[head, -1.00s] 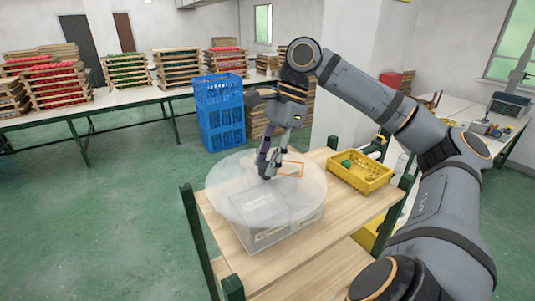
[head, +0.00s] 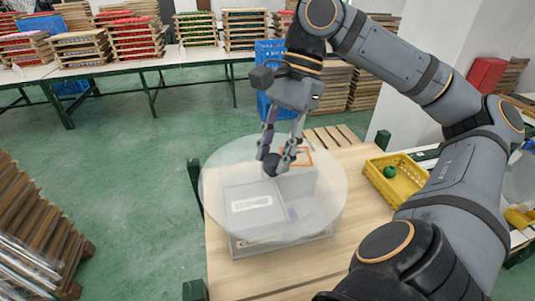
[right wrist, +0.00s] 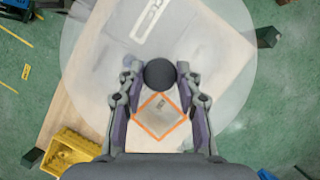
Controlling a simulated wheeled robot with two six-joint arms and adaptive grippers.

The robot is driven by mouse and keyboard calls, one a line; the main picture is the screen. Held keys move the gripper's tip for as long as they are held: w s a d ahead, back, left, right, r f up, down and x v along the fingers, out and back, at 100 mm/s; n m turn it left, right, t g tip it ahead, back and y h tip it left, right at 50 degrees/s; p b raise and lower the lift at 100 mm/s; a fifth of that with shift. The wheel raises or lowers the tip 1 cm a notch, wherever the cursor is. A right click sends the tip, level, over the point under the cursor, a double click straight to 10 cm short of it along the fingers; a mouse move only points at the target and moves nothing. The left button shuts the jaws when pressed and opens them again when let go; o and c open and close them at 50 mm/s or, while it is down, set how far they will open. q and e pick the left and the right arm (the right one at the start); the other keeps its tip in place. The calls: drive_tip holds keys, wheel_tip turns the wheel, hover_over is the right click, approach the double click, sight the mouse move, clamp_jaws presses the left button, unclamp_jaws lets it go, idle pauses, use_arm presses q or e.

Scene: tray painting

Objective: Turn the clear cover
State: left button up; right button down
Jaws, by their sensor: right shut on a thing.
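The clear cover (head: 325,190) is a round, see-through disc with a dark round knob (head: 271,165) at its middle. It lies over a clear box (head: 255,247) on the wooden table. My right gripper (head: 276,162) is over the disc, with its fingers on either side of the knob and shut on it. In the right wrist view the knob (right wrist: 160,73) sits between the fingertips. An orange square outline (right wrist: 160,127) shows near the knob. A pale label shows through the cover. My left gripper is in neither view.
A yellow basket (head: 408,184) with a green thing (head: 390,171) in it stands right of the cover on the table (head: 360,230). Blue crates (head: 268,80) stand behind. Wooden trays (head: 30,220) are stacked on the floor at left. My right arm fills the right side.

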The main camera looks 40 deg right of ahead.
drive_tip(key=shift+r+n+p, duration=0.15)
drive_tip(key=shift+n+p, duration=0.25)
drive_tip(key=shift+p, duration=0.05)
drive_tip(key=shift+n+g+p, duration=0.4)
drive_tip(key=shift+p, duration=0.2)
drive_tip(key=shift+f+n+p, duration=0.25)
drive_tip(key=shift+n+p, duration=0.15)
drive_tip(key=shift+n, duration=0.1)
drive_tip(key=c, duration=0.9)
unclamp_jaws()
drive_tip(key=shift+w+d, duration=0.1)
